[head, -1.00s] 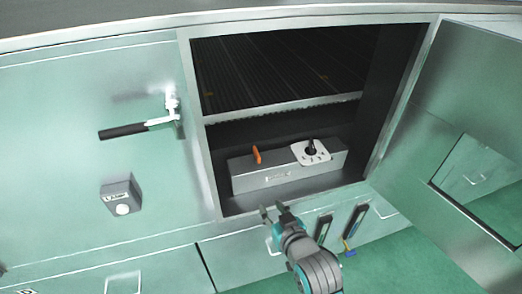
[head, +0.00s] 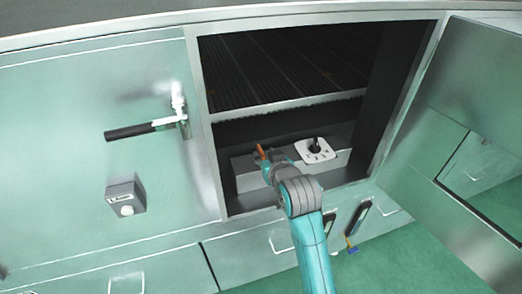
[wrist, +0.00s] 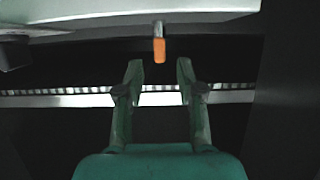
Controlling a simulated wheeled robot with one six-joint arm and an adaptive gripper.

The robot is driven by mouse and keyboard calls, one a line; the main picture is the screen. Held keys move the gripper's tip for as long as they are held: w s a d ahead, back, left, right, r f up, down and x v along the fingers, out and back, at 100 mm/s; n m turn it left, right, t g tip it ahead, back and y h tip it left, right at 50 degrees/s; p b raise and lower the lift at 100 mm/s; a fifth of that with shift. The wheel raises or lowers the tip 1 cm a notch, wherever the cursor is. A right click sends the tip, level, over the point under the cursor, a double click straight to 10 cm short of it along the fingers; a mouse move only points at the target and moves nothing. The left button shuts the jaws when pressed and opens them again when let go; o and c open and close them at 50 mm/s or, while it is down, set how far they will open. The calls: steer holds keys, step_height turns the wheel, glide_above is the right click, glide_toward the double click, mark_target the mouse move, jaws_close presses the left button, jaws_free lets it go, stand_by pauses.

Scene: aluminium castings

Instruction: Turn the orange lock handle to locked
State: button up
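The orange lock handle (head: 261,153) stands up from the left part of a grey box (head: 243,180) inside the open cabinet. In the wrist view the orange handle (wrist: 159,48) shows just beyond and between my fingertips, apart from them. My gripper (wrist: 160,75) is open, with a clear gap between its two fingers and nothing held. In the head view my gripper (head: 268,165) is in front of the box, close to the handle, and the arm hides the middle of the box front.
A white plate with a dark knob (head: 315,149) sits on the box's right part. The cabinet frame (head: 213,165) bounds the opening, and its door (head: 445,150) hangs open at right. A black-handled latch (head: 140,130) and grey button box (head: 126,195) are on the left panel.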

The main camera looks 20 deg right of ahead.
mark_target(261, 151)
steer(key=shift+x, duration=2.45)
jaws_close()
